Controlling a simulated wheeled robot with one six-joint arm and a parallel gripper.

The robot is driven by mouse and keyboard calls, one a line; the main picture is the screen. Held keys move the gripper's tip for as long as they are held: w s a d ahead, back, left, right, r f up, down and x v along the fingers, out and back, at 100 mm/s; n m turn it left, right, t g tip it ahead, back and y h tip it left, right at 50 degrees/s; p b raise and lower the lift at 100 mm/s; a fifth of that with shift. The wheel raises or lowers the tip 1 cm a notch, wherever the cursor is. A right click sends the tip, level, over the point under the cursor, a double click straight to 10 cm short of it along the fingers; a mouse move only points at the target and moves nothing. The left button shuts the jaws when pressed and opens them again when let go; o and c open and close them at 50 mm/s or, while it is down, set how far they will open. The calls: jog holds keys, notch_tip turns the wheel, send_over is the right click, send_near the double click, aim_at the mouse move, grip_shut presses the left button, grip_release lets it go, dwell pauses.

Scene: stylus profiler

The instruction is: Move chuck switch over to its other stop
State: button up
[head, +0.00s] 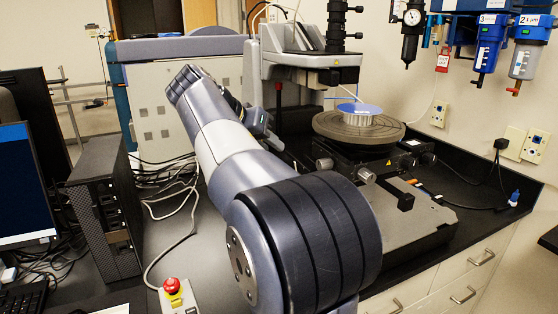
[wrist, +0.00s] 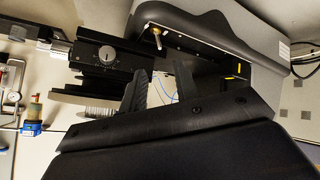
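The chuck switch appears to be a small brass-coloured lever (wrist: 156,37) on the dark underside panel of the profiler (wrist: 225,35) in the wrist view, where the scene looks upside down. I cannot make the lever out in the head view. My gripper (wrist: 162,74) shows two dark fingers with a gap between them, and a blue line shows through the gap. The fingers look open and empty, apart from the lever. In the head view my gripper (head: 262,125) is partly hidden behind my arm, left of the profiler's column (head: 297,95).
The round chuck stage (head: 338,128) carries a blue-topped disc (head: 360,109) right of my gripper. A computer tower (head: 103,200) and cables stand at left. A red emergency button (head: 172,285) sits on the bench. Regulators and filters (head: 488,45) hang on the right wall.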

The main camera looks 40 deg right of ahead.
aim_at(296, 167)
jog(key=x, duration=1)
jog(key=shift+d, duration=0.1)
jog(key=shift+c, duration=0.3)
grip_shut()
